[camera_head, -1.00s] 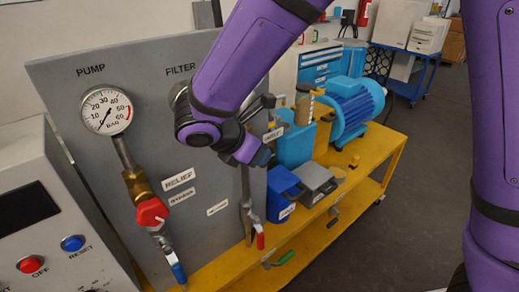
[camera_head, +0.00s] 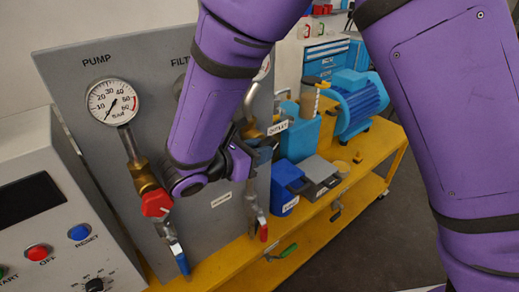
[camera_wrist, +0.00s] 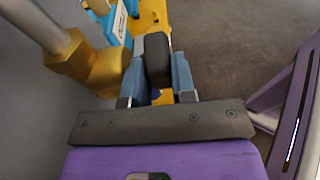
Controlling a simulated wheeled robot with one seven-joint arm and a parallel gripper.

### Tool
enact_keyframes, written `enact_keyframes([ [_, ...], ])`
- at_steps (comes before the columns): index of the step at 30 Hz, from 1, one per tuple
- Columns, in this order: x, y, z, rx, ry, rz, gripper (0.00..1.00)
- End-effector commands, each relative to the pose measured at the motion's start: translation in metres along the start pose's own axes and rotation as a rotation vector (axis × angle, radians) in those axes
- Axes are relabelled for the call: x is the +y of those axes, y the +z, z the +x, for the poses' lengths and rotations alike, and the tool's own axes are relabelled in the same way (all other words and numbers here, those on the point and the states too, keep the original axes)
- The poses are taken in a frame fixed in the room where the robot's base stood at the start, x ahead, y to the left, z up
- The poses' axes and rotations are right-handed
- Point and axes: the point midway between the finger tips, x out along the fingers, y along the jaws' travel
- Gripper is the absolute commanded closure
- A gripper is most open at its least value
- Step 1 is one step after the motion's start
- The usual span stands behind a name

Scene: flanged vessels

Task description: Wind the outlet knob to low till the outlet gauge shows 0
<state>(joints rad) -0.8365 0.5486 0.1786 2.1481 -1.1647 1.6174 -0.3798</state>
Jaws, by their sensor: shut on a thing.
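In the wrist view, my gripper (camera_wrist: 157,88) has its two blue-grey fingers closed on a black knob (camera_wrist: 156,58), beside a brass valve body (camera_wrist: 95,65).
The pump gauge (camera_head: 112,102) and red relief knob (camera_head: 156,203) are on the panel's left. A blue-handled valve (camera_head: 181,260) and a red-handled valve (camera_head: 263,230) hang below. A blue motor (camera_head: 358,103) stands on the yellow bench (camera_head: 365,178). Floor at right is clear.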

Motion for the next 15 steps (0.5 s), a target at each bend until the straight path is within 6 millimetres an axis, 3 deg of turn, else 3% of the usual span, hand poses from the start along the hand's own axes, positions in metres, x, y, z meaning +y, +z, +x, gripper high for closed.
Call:
enact_keyframes([
  [12,0.0002,-0.0009,-0.0003,-0.003,0.001,0.001,0.99],
  [13,0.0002,-0.0009,-0.0003,-0.003,0.001,0.001,0.69],
  [15,0.0001,-0.0009,-0.0002,-0.003,0.0,0.0,0.65],
])
